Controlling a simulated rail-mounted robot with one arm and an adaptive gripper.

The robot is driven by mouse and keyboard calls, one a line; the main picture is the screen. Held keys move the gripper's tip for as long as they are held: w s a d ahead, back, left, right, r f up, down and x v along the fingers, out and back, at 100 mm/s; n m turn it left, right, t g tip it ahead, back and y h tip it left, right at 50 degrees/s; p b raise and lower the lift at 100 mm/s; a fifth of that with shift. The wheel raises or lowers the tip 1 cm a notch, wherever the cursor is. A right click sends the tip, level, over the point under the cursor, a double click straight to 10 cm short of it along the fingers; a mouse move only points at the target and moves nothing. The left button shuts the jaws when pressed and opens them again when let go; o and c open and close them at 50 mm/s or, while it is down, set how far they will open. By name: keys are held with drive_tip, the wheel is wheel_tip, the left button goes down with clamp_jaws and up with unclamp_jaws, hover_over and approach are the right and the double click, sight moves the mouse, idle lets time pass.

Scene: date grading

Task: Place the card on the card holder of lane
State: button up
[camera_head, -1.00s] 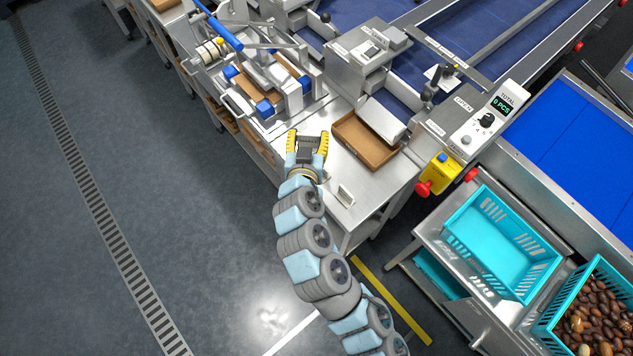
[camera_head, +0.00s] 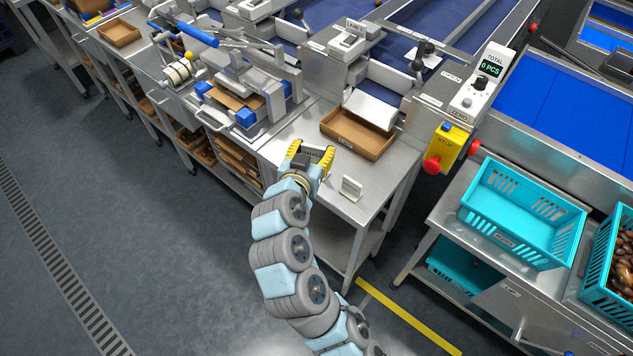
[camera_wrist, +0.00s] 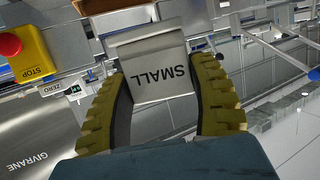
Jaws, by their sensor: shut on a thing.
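My gripper (camera_head: 312,158) is over the left front part of the steel bench, its yellow fingers closed on a grey card. In the wrist view the card (camera_wrist: 155,50) sits between the two fingers (camera_wrist: 165,95) and carries the word SMALL, seen upside down. A small upright metal stand (camera_head: 351,188), which looks like a card holder, is on the bench just right of my gripper. Its slot is too small to make out. In the head view the card is mostly hidden by the fingers.
A brown tray (camera_head: 358,133) lies on the bench behind the stand. A press-like device (camera_head: 245,90) stands at the back left. A yellow stop box with a red button (camera_head: 445,148) is at the bench's right end. A turquoise crate (camera_head: 520,215) stands further right.

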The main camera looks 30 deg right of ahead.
drive_tip(key=shift+s+f, duration=0.1)
drive_tip(key=shift+f, duration=0.2)
drive_tip(key=w+f, duration=0.2)
drive_tip(key=w, duration=0.2)
drive_tip(key=w+f+b, duration=0.1)
drive_tip(key=w+f, duration=0.2)
drive_tip(key=w, duration=0.1)
drive_tip(key=w+f+b, duration=0.1)
drive_tip(key=w+f, duration=0.2)
drive_tip(key=w, duration=0.1)
drive_tip(key=shift+w+d+f, duration=0.1)
drive_tip(key=shift+w+d, duration=0.05)
drive_tip(key=shift+w, duration=0.15)
drive_tip(key=shift+w+f+b, duration=0.45)
drive_tip(key=shift+w+f, duration=0.15)
drive_tip(key=shift+f, duration=0.2)
drive_tip(key=shift+f+b, duration=0.3)
drive_tip(key=shift+f, duration=1.15)
drive_tip(key=shift+f, duration=0.25)
drive_tip(key=o, duration=0.6)
drive_tip(key=shift+o, duration=0.2)
